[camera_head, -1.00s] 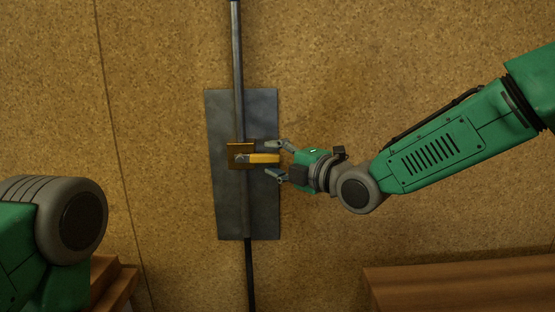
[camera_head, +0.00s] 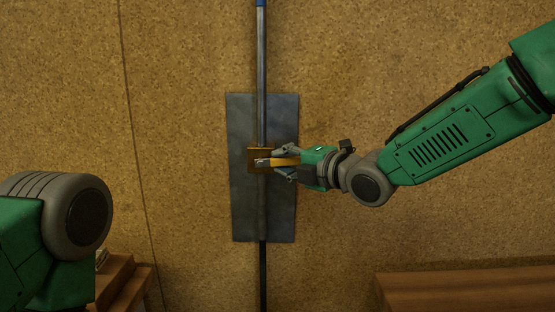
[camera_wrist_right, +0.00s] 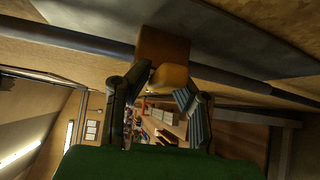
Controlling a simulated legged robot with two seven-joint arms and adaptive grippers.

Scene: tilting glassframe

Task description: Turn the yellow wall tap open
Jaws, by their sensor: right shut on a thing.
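The yellow tap handle (camera_head: 284,161) points to the right, roughly level, from a brown square tap body (camera_head: 258,167) on a vertical pipe. My right gripper (camera_head: 284,162) comes in from the right and is shut on the handle, with one finger above it and one below. In the right wrist view, the rounded yellow handle end (camera_wrist_right: 170,76) sits between the tips of my right gripper (camera_wrist_right: 166,88), in front of the brown body (camera_wrist_right: 162,46). On the left, a part of my left arm shows, but its gripper is out of view.
The pipe (camera_head: 261,70) runs up and down over a grey metal plate (camera_head: 280,215) on a tan wall (camera_head: 180,100). A wooden surface (camera_head: 470,288) is at the lower right, and stacked wooden edges (camera_head: 125,285) are at the lower left. The wall around the plate is clear.

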